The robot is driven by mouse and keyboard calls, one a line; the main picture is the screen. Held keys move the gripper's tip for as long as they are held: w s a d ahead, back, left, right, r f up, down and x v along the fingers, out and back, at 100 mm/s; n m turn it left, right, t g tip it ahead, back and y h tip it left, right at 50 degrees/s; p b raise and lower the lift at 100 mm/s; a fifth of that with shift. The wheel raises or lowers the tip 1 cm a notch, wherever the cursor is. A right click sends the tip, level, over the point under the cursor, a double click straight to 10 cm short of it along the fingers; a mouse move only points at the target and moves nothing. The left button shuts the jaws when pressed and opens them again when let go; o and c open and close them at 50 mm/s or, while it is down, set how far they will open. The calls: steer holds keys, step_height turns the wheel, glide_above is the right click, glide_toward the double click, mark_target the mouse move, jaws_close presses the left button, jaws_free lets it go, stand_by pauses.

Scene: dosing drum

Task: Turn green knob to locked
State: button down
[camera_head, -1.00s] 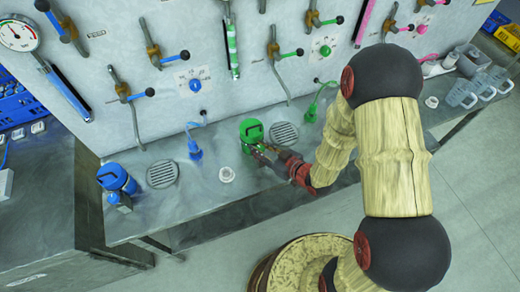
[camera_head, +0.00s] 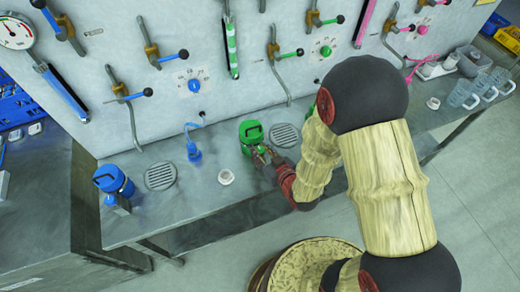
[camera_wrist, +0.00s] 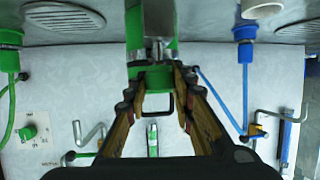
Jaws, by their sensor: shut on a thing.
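The green knob (camera_head: 325,51) is a round knob on a small white plate on the upright panel. It also shows at the lower left of the wrist view (camera_wrist: 27,132), where its markings are too small to read. A green drum (camera_head: 251,131) with a handle on its lid stands on the bench. My gripper (camera_head: 266,157) is at the drum's near side, well away from the knob. In the wrist view my gripper (camera_wrist: 157,85) has its fingers on either side of a green part of the drum (camera_wrist: 155,75), shut on it. The fingers partly hide the contact.
A blue drum (camera_head: 114,183) stands on the bench at left. A blue knob (camera_head: 195,86) and several levers are on the panel. A white cup-like fitting (camera_head: 226,177) and a round grate (camera_head: 160,175) lie left of my gripper. Clear containers (camera_head: 468,94) stand at right.

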steer(key=shift+w, duration=0.1)
steer(key=c, duration=1.8)
jaws_free()
steer(key=shift+o, duration=0.2)
steer(key=v, duration=1.2)
